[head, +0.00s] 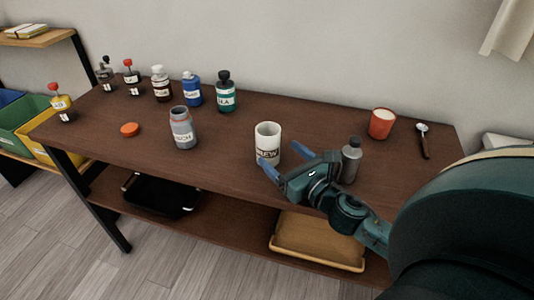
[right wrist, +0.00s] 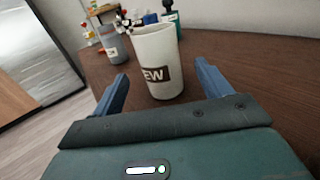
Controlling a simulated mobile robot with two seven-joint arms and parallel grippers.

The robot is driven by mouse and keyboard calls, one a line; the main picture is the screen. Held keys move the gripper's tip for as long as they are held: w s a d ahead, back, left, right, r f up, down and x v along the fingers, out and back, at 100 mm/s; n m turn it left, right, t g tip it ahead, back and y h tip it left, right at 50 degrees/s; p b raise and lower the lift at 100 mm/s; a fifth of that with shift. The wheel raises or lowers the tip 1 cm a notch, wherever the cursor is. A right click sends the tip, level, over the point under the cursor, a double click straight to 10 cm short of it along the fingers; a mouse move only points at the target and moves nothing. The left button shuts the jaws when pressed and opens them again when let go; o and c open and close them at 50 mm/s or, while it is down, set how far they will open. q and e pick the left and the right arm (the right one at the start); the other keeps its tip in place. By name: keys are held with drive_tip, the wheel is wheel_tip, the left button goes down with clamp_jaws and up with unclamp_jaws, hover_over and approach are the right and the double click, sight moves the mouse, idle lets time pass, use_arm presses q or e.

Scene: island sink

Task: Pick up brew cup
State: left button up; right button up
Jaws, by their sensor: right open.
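The brew cup (head: 267,137) is a white cup with a dark label reading partly "EW". It stands upright near the front middle of the brown table. My right gripper (head: 298,163) is open, with its blue fingers pointing at the cup from the front right. In the right wrist view the cup (right wrist: 157,62) stands just ahead of the gap between the two fingertips (right wrist: 163,78). I cannot tell whether a finger touches it. My left gripper is not in view.
A grey bottle (head: 351,160) stands close behind my right gripper. A grey jar (head: 182,128) and an orange lid (head: 130,129) are left of the cup. Several bottles line the table's back left. An orange cup (head: 381,123) is at the right. The brown table (head: 310,120) is clear behind the brew cup.

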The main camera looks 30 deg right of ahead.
sight(265, 143)
drive_tip(key=shift+w+f, duration=0.3)
drive_tip(key=shift+w, duration=0.3)
drive_tip(key=shift+w+f, duration=0.1)
drive_tip(key=shift+w, duration=0.15)
drive_tip(key=shift+w+a+p, duration=0.15)
drive_tip(key=shift+w+p, duration=0.15)
drive_tip(key=shift+w, duration=1.2)
drive_tip(key=shift+w+a+p, duration=0.1)
drive_tip(key=shift+w+p, duration=0.15)
drive_tip(key=shift+w, duration=1.2)
drive_tip(key=shift+c, duration=0.5)
drive_tip(key=c, duration=1)
